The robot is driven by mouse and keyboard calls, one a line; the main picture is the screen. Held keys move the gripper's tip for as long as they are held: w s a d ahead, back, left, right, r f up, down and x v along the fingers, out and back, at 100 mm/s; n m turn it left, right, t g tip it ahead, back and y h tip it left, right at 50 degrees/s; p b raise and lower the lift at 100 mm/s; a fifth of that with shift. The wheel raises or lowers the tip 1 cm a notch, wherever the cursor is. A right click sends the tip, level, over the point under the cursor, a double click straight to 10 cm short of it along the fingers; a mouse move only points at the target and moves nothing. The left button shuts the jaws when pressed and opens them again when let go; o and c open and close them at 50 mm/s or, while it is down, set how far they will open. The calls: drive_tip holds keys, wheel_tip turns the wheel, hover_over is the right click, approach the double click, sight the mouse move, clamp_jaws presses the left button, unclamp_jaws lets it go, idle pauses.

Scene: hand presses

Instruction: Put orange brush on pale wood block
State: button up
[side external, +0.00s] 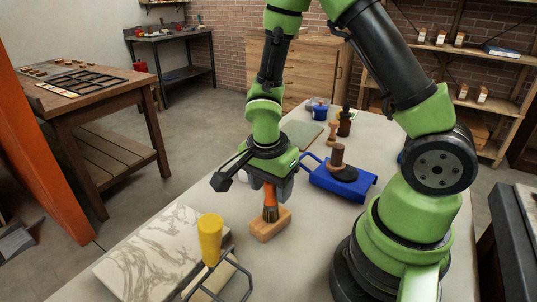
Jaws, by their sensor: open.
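The orange brush (270,200) stands upright with its dark bristles down on the pale wood block (268,228). The block lies on the light table near the middle of the side external view. My gripper (270,180) is directly above the brush, around or close to the top of its orange handle. It is open; the finger gap is small in this view and partly hidden by the gripper body.
A marble slab (150,245) and a yellow-handled press (210,240) stand at the front left. A blue press (340,180) is right of my gripper. The table is clear just right of the block.

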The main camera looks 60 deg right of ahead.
wheel_tip(320, 180, up, 11)
drive_tip(key=a, duration=0.1)
wheel_tip(320, 180, up, 7)
drive_tip(key=n+t+y, duration=0.2)
drive_tip(key=n+t, duration=0.2)
drive_tip(key=n, duration=0.3)
hover_over(267, 205)
drive_tip(key=s+a, duration=0.2)
drive_tip(key=s, duration=0.2)
drive_tip(key=s+a+r+n+t+y, duration=0.1)
drive_tip(key=s+r+n+t, duration=0.2)
drive_tip(key=n, duration=0.4)
drive_tip(key=shift+s+a+r+n, duration=0.25)
drive_tip(key=shift+s+r+n, duration=0.25)
drive_tip(key=shift+s, duration=0.65)
